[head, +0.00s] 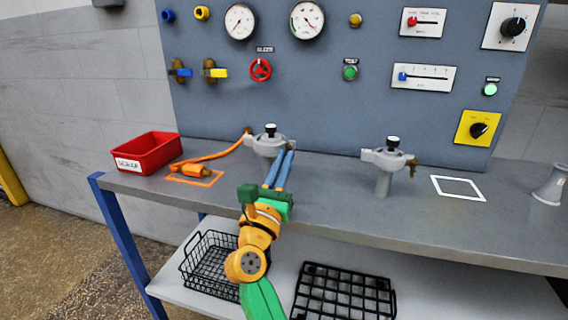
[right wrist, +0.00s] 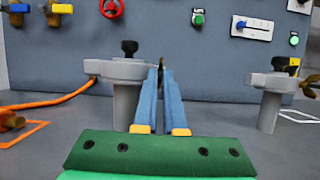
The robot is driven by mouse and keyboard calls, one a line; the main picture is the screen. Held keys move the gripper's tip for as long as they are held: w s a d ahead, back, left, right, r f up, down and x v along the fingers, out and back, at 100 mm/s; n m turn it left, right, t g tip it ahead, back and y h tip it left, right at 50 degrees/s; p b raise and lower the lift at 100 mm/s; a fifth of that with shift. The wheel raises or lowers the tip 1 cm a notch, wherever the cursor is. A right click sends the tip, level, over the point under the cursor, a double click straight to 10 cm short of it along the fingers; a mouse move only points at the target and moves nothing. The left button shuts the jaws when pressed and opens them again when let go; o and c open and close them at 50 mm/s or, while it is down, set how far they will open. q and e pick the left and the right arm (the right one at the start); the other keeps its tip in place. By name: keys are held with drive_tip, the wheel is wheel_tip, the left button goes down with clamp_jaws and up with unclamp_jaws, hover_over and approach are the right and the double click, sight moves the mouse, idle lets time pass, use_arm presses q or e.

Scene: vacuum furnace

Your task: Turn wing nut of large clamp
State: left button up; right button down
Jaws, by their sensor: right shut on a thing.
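A grey clamp (head: 265,148) with a black knob on top stands on a post at the back of the bench. It also shows in the right wrist view (right wrist: 118,72), with an orange hose at its left side. My right gripper (head: 286,154) reaches its right end with long blue fingers. In the right wrist view, the fingers (right wrist: 161,74) are close together on a small dark part at the clamp's right side, apparently its wing nut (right wrist: 161,64), mostly hidden. A second grey clamp (head: 383,158) with a brown wing nut (head: 412,166) stands to the right, untouched. My left gripper is out of view.
A red bin (head: 148,152) and orange hose (head: 215,154) lie left on the bench (head: 330,205). A gauge panel (head: 330,90) rises behind. A grey flanged part (head: 551,187) stands at right. Black wire baskets (head: 208,262) sit on the lower shelf.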

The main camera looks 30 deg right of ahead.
drive_tip(key=c, duration=1.3)
unclamp_jaws()
drive_tip(key=shift+o, duration=0.2)
drive_tip(key=shift+r, duration=0.1)
